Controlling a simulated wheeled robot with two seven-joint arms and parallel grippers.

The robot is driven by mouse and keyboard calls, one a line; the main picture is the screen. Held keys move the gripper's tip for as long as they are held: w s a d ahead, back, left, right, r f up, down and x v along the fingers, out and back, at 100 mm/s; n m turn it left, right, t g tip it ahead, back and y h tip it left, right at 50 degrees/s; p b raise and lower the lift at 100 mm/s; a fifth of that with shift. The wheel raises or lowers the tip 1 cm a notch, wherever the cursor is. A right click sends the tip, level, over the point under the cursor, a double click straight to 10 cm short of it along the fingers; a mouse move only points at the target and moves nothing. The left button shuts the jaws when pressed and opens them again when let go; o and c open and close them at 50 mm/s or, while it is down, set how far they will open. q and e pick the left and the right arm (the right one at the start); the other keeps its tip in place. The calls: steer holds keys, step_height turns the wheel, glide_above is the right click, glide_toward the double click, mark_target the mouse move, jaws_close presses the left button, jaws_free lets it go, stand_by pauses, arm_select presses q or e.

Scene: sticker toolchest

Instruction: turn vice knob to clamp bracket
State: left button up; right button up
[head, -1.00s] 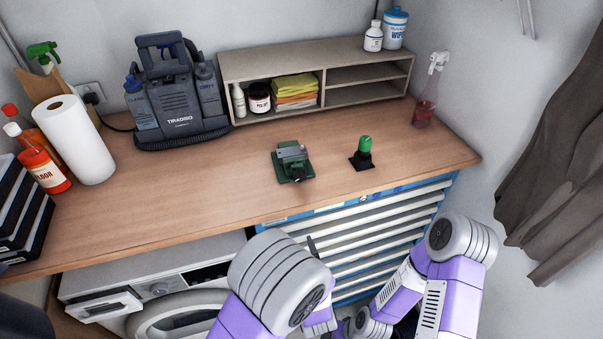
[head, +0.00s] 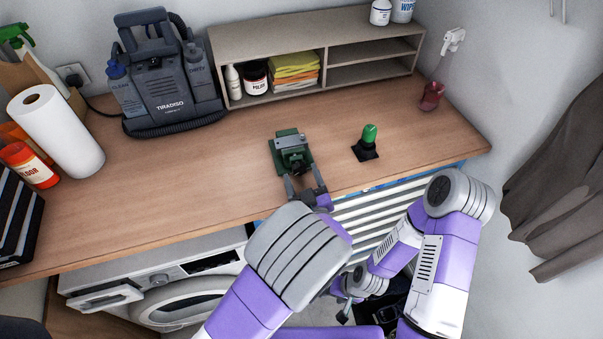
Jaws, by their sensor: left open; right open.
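The green vice (head: 279,153) stands on the wooden worktop near its front edge. A grey metal piece, which looks like the bracket (head: 291,141), lies across its top between the jaws. The knob is on the vice's front side, mostly hidden by my gripper. My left gripper (head: 303,185) is open, its fingers pointing at the vice's front, one to each side of the knob area. Whether they touch the knob I cannot tell. My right gripper (head: 344,314) hangs low in front of the drawers, open and away from the vice.
A green-topped object on a black base (head: 367,152) stands right of the vice. A shelf (head: 345,88) with cloths and jars is behind. A grey cleaning machine (head: 165,85) stands at back left. The worktop left of the vice is clear.

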arm_select(q)
steer(key=shift+w+a, duration=0.15)
steer(key=shift+w, duration=0.35)
steer(key=shift+c, duration=0.3)
steer(key=c, duration=1)
steer(key=shift+m, duration=0.3)
